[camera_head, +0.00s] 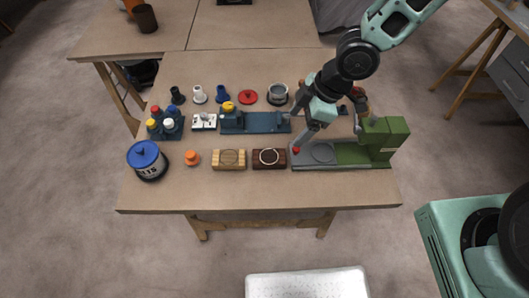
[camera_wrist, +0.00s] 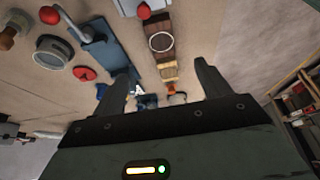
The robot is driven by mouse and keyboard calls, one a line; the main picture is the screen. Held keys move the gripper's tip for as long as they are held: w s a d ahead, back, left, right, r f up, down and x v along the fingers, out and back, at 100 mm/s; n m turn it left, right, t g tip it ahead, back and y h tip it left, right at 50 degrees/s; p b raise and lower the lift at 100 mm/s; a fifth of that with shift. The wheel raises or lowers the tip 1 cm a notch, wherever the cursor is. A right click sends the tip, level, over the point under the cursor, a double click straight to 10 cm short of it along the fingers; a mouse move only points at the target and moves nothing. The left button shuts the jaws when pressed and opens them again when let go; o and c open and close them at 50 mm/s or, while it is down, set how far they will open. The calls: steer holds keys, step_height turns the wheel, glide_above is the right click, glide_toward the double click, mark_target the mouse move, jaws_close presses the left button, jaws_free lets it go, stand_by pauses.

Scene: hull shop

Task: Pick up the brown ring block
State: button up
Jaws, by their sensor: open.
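The brown ring block (camera_head: 260,165) is a dark brown rectangular block with a pale ring on its top. It lies flat on the workbench, between a light wooden ring block (camera_head: 217,165) and the green machine. In the wrist view the brown block (camera_wrist: 154,26) shows at the upper middle, beyond the fingers, with nothing covering it. My gripper (camera_head: 297,126) is above the bench, behind and right of the block in the head view. In the wrist view its two fingers (camera_wrist: 162,84) are spread wide with nothing between them. It is apart from the block.
The green machine (camera_head: 384,140) with a grey base and red knob stands close right of the block. A blue fixture (camera_head: 262,122) lies behind it. An orange knob (camera_head: 192,158) and blue-lidded tin (camera_head: 147,160) are left. The bench front (camera_head: 260,192) is clear.

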steer(key=b, duration=0.2)
glide_above(270, 156)
steer(key=d, duration=0.3)
step_height(270, 156, down, 9)
steer(key=shift+f, duration=0.15)
steer(key=x, duration=0.4)
steer(key=shift+s+a+p, duration=0.15)
steer(key=shift+a+p, duration=0.15)
steer(key=shift+p, duration=0.05)
steer(key=shift+a+f, duration=0.2)
steer(key=shift+f, duration=0.3)
steer(key=shift+f, duration=0.25)
steer(key=c, duration=1.1)
